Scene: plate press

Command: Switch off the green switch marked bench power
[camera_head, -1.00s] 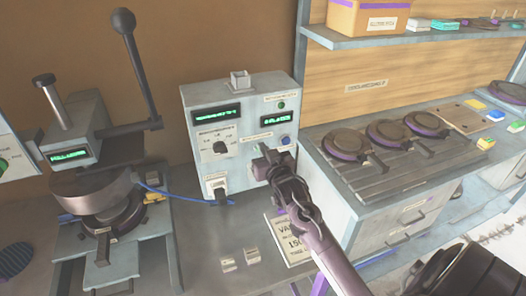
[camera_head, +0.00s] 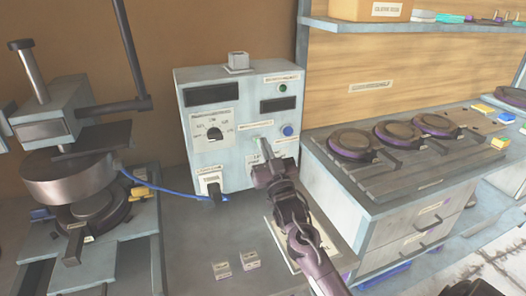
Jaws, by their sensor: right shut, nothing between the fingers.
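The grey control box (camera_head: 222,160) stands on the bench in the middle of the head view. My right gripper (camera_head: 265,149) is shut and empty, with its tips at the box's front face. A small green part (camera_head: 256,141), apparently the switch, shows just left of the tips. Its lever position and label are mostly hidden or too small to read, and I cannot tell whether the tips touch it. Both displays on the box, the left one (camera_head: 207,95) and the right one (camera_head: 278,104), are dark. My left gripper is not in view.
A blue button (camera_head: 288,131) sits right of my gripper and a round green part (camera_head: 282,88) above it. A black dial (camera_head: 214,133) is at left. The lever press (camera_head: 65,175) stands left, linked by a blue cable. Round plates (camera_head: 353,142) lie on the right counter.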

